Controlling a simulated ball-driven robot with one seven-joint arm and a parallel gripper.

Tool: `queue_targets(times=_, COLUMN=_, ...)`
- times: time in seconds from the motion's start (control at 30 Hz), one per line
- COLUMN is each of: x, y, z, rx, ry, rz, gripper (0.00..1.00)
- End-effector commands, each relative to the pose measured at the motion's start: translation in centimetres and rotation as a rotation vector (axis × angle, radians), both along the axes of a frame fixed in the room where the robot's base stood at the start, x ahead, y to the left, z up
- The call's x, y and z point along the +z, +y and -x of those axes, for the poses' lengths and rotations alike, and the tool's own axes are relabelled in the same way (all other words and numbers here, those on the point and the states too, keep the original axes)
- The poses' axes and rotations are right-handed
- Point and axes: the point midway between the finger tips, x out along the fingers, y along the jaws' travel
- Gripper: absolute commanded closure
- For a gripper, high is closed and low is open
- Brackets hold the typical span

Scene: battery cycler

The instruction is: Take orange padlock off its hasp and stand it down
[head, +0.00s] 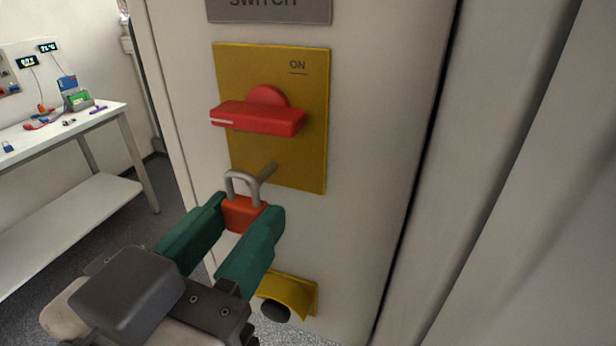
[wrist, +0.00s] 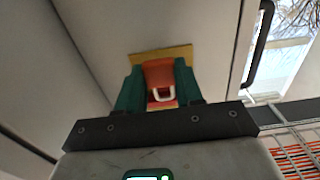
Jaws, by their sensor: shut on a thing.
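The orange padlock (head: 243,214) is upright between the green fingers of my gripper (head: 247,209), which is shut on its body. Its grey shackle stands up above the fingers. The hasp is a thin peg (head: 268,171) sticking out of the lower part of the yellow plate (head: 306,170). The shackle overlaps the peg's outer end in the head view; I cannot tell whether it is still around it. In the wrist view, orange (wrist: 158,76) and a pale shackle show between the fingers of my gripper (wrist: 158,82).
A red switch handle (head: 258,117) sits on the plate above the peg. A yellow holder with a dark round part (head: 290,292) is on the cabinet below my gripper. A white workbench (head: 70,130) with small items stands at the left. Grey floor lies between.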

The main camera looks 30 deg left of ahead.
Motion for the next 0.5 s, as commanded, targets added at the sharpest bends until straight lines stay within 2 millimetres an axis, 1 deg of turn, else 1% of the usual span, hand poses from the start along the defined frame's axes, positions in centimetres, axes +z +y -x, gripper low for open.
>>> queue_targets(times=0.5, x=0.0, y=-0.4, z=1.9, rx=0.002, ry=0.0, rz=0.0, gripper=0.86)
